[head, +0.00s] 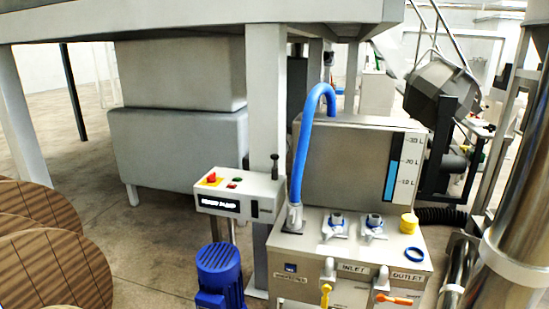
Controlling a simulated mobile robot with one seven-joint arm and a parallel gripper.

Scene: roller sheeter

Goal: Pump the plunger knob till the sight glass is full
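My gripper is not in view.
The control box (222,203) carries red and green buttons. A blue hose (302,145) arches beside the tank (340,165). Below it are valves with yellow and orange handles (394,300). A blue motor (220,270) and wooden discs (55,255) stand at lower left.

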